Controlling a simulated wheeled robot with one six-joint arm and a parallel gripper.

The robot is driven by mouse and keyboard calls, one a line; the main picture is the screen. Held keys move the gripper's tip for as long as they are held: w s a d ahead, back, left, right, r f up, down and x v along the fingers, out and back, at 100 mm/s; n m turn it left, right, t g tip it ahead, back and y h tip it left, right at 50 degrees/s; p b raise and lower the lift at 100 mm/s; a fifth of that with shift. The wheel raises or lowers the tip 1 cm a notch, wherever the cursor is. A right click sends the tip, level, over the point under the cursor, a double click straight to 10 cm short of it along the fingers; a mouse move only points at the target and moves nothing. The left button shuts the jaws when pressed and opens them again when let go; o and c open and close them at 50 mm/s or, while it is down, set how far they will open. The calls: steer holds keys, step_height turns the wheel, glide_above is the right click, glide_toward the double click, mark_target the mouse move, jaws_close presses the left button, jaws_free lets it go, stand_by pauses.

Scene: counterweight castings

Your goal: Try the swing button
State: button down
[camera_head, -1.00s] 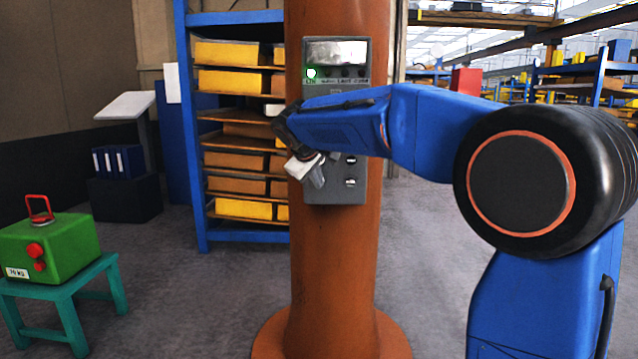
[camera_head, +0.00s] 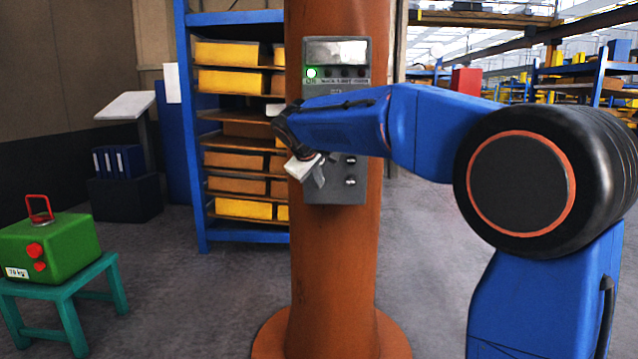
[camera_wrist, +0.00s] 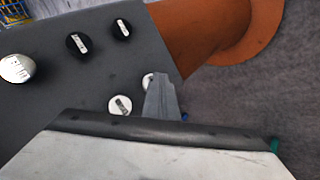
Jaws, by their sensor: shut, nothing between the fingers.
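The grey control panel (camera_head: 350,191) is fixed to an orange column. My gripper (camera_head: 319,180) is shut and empty in front of its lower half and hides part of it. My gripper's fingertips (camera_wrist: 160,85) partly cover a second white button (camera_wrist: 148,79). I cannot tell whether they touch it. The button labels are too small to read, so I cannot tell which is swing.
A green lamp (camera_head: 311,73) is lit at the panel's upper left, below a display window (camera_head: 337,52). The orange column (camera_head: 335,290) stands on a round foot. A green casting (camera_head: 65,250) sits on a teal stool (camera_head: 62,290) at left. Blue shelving (camera_head: 190,150) stands behind.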

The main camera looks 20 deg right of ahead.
steer(key=shift+s, duration=0.1)
steer(key=shift+s+a, duration=0.25)
steer(key=shift+s, duration=0.45)
steer(key=shift+s, duration=0.1)
steer(key=s, duration=0.1)
steer(key=s+a, duration=0.1)
steer(key=s, duration=0.2)
steer(key=shift+s+a, duration=0.25)
steer(key=shift+s, duration=0.05)
